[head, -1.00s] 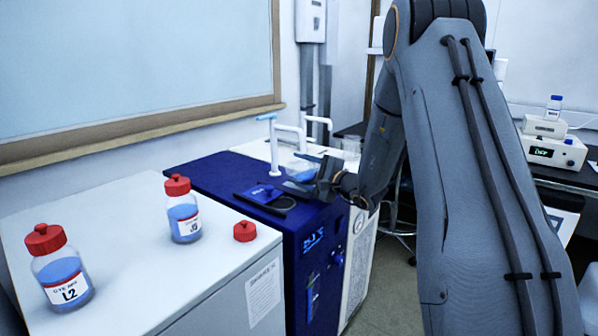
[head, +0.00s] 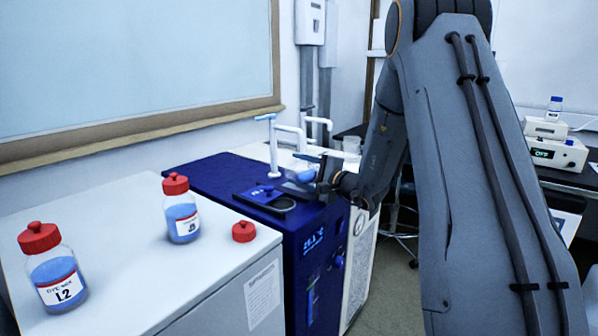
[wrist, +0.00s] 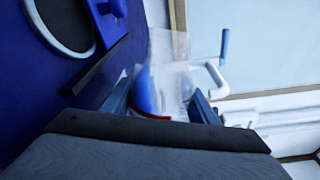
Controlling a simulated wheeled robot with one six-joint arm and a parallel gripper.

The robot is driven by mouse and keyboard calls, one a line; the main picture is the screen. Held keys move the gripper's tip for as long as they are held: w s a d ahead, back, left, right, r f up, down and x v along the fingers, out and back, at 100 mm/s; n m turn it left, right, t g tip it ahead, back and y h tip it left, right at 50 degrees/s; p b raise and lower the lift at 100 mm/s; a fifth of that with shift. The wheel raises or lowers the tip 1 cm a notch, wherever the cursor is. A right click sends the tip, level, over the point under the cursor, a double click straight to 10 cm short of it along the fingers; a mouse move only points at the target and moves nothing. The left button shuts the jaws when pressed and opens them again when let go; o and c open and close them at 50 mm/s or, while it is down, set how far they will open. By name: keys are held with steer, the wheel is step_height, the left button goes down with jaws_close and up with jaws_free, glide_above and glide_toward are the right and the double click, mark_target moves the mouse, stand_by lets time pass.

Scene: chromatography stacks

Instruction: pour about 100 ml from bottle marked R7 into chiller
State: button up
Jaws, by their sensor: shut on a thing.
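My gripper (head: 312,172) is shut on a clear bottle (head: 304,176) of blue liquid, over the back right of the dark blue chiller (head: 215,180). The bottle is tipped over and partly hidden by the fingers; its marking cannot be read. In the wrist view the bottle (wrist: 146,92) sits between the fingers (wrist: 160,100), with a red band edge low on it. The chiller's round opening (wrist: 62,22) is uncovered, with its blue knobbed lid (wrist: 108,18) beside it. The bottle is apart from the opening, and no stream shows.
Bottle L2 (head: 58,283) and another red-capped bottle (head: 183,222) stand on the white cabinet (head: 130,250) at left, near a loose red cap (head: 243,232). White pipes (head: 290,132) rise behind the chiller. A hotplate-like device (head: 553,152) is at far right.

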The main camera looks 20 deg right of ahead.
steer(key=shift+s+a+f+n+b, duration=0.1)
steer(key=shift+a+n+b, duration=0.1)
steer(key=shift+n+b, duration=1.95)
steer(key=shift+m+b, duration=0.4)
steer(key=shift+m, duration=0.25)
steer(key=shift+d+r+m+p, duration=0.1)
steer(key=shift+r+m+p, duration=0.15)
steer(key=shift+m, duration=0.35)
steer(key=shift+d+r+m+p, duration=0.15)
steer(key=shift+m+p, duration=0.2)
steer(key=shift+m, duration=0.25)
steer(key=shift+a+r+m+p, duration=0.1)
steer(key=shift+r+m+p, duration=0.75)
steer(key=shift+m, duration=0.75)
